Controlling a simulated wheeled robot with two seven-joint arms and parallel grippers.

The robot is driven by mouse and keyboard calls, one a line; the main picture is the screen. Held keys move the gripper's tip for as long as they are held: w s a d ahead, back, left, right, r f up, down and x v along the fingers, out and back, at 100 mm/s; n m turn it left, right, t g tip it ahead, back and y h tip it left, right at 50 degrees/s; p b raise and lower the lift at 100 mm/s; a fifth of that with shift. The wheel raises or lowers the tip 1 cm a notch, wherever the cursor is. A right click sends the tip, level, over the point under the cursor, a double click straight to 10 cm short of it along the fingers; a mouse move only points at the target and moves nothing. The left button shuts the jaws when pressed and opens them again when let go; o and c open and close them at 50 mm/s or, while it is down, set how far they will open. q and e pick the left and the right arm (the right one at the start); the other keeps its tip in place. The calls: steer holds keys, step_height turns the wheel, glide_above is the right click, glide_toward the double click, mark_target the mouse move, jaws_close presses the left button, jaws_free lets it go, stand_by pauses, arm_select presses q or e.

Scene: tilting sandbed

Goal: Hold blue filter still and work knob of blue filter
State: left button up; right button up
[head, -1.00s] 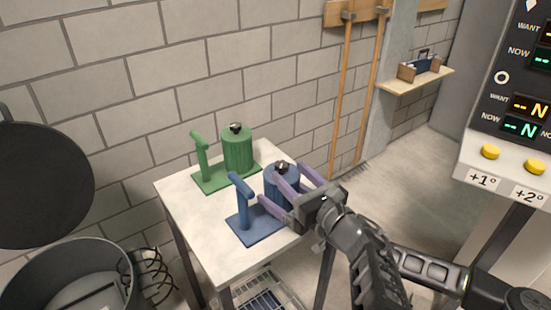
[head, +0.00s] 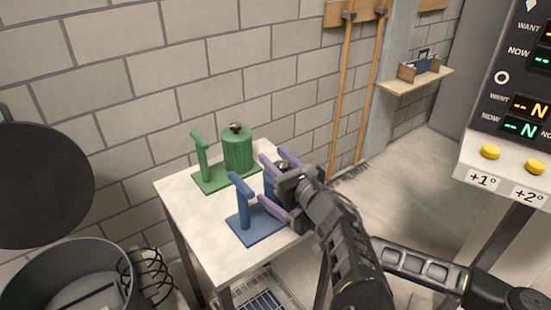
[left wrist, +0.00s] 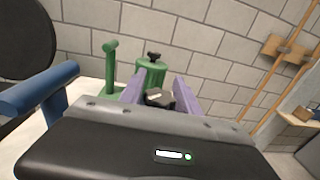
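The blue filter stands on a small white table; its base plate (head: 257,224) and upright handle (head: 241,194) show in the head view. Its drum is mostly hidden behind my left gripper (head: 278,182). The gripper's purple fingers are spread apart at either side of the filter's top. In the left wrist view, the dark knob (left wrist: 158,97) shows between the open fingers (left wrist: 160,92), with visible gaps. I cannot tell whether a finger touches the filter. The blue handle (left wrist: 45,88) is at the left there. My right gripper is not in view.
A green filter (head: 238,152) stands behind the blue one on the white table (head: 195,212). A round dark bin (head: 70,275) is at lower left. A control panel with yellow buttons (head: 490,152) is at right. Wooden poles (head: 341,100) lean on the wall.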

arm_select(q)
jaws_close()
stand_by(0.3)
steer(key=n+g+y, duration=0.3)
steer(key=y, duration=0.1)
steer(key=shift+s+a+n, duration=0.15)
steer(key=shift+a+n, duration=0.15)
steer(key=shift+s+a+r+n+g+y, duration=0.1)
steer(key=shift+a+n+g+y, duration=0.1)
steer(key=shift+n+g+y, duration=0.3)
steer(key=shift+s+a+n+g+y, duration=0.1)
steer(key=shift+a+n+g+y, duration=0.15)
steer(key=shift+g, duration=0.35)
steer(key=shift+s+d+n+g+y, duration=0.25)
steer(key=shift+n+g+y, duration=0.1)
steer(key=shift+g, duration=0.25)
steer(key=shift+o, duration=1.9)
jaws_free()
